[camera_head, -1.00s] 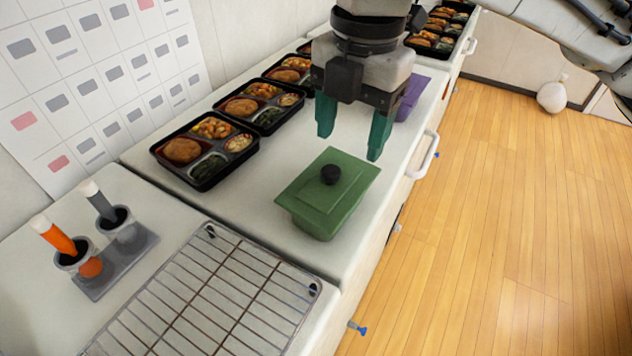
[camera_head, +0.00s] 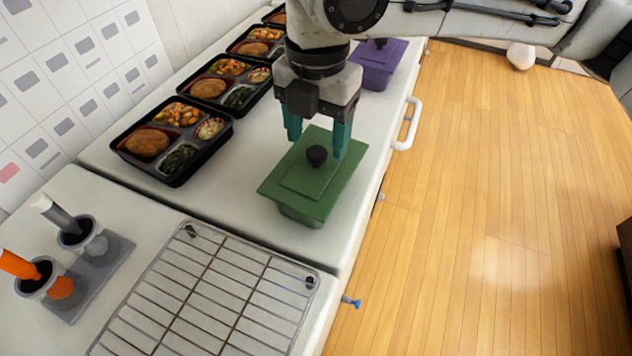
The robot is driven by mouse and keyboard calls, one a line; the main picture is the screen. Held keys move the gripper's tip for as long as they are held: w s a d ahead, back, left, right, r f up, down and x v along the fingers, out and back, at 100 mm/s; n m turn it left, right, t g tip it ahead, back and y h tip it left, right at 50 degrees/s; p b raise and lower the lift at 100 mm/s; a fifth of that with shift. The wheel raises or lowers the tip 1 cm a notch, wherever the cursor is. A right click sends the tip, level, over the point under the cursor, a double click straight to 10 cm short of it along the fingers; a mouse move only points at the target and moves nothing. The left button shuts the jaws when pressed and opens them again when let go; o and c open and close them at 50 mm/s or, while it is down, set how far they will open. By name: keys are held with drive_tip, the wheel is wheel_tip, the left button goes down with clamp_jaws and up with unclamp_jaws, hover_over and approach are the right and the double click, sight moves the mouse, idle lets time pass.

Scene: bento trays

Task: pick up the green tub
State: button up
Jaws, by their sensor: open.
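The green tub (camera_head: 308,193) stands on the white counter with its flat lid on, and the lid has a round black knob (camera_head: 316,155) on top. My gripper (camera_head: 317,140) points down over the far part of the tub, close to the knob. Its two teal fingers are apart with nothing between them. The right fingertip overlaps the tub's far edge in the picture. I cannot tell whether it touches the lid.
A wire rack (camera_head: 205,300) lies in front of the tub. Black bento trays (camera_head: 172,178) line the wall at left. A purple tub (camera_head: 378,65) stands behind. A grey holder (camera_head: 97,272) with two handled tools is at lower left. The counter edge is close on the right.

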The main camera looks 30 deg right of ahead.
sight(316, 181)
drive_tip(key=shift+f, duration=1.3)
drive_tip(key=shift+c, duration=0.3)
clamp_jaws()
